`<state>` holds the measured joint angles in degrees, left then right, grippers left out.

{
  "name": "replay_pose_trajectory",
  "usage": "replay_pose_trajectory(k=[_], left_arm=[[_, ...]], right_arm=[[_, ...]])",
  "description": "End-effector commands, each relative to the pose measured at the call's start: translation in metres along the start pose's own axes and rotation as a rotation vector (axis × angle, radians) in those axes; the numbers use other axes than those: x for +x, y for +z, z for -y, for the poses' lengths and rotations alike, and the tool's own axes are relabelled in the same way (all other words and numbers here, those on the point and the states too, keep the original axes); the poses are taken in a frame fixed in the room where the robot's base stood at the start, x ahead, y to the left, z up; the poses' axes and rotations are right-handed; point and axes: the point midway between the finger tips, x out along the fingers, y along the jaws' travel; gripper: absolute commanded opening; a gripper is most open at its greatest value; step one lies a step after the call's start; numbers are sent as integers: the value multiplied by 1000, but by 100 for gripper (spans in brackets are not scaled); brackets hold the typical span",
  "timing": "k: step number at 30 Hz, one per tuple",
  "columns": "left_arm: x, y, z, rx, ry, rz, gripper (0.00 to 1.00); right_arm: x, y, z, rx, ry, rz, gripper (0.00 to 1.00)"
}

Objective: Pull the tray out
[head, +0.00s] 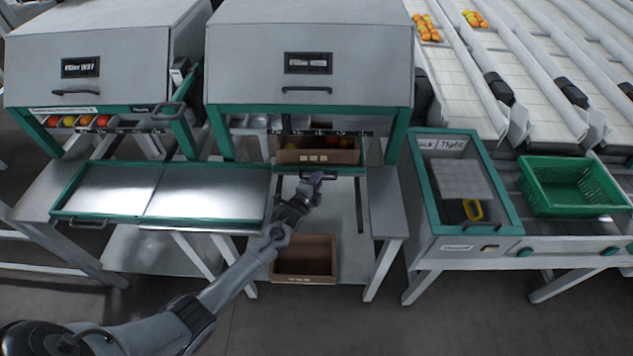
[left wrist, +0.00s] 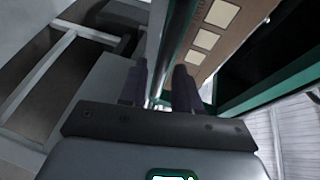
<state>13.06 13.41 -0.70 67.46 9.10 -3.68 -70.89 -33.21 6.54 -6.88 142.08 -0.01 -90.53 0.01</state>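The tray under the middle machine shows as a green front edge (head: 345,171), pushed in beneath the grey hood. A brown cardboard box (head: 318,157) with coloured fruit stands on it; the box also shows in the left wrist view (left wrist: 215,35). My left gripper (head: 317,178) is at the tray's front edge, below the box. In the left wrist view its two dark fingers (left wrist: 160,82) stand apart, with a thin pale bar and green edge running between and beyond them. Contact with the tray's handle cannot be made out. My right gripper is not in view.
The left machine has a green-framed metal tray (head: 140,192) drawn out. An empty brown box (head: 304,262) sits on the lower shelf. To the right are a green-framed station (head: 500,180) and a green crate (head: 570,187). Floor in front is clear.

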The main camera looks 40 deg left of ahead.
Motion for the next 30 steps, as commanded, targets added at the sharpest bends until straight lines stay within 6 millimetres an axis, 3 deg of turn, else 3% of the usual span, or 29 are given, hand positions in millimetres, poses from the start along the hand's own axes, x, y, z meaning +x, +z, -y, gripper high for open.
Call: replay_pose_trajectory(k=[1, 6, 20, 26, 30], left_arm=[[0, 0, 0, 0, 0, 0, 23], [0, 0, 0, 0, 0, 0, 0], [-5, -2, 0, 0, 1, 0, 0], [-28, -11, 0, 1, 3, -1, 0], [-54, -27, -4, 0, 5, -7, 0]], right_arm=[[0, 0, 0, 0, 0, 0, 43], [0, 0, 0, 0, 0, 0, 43], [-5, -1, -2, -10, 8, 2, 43], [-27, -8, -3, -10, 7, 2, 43], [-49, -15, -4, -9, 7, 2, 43]])
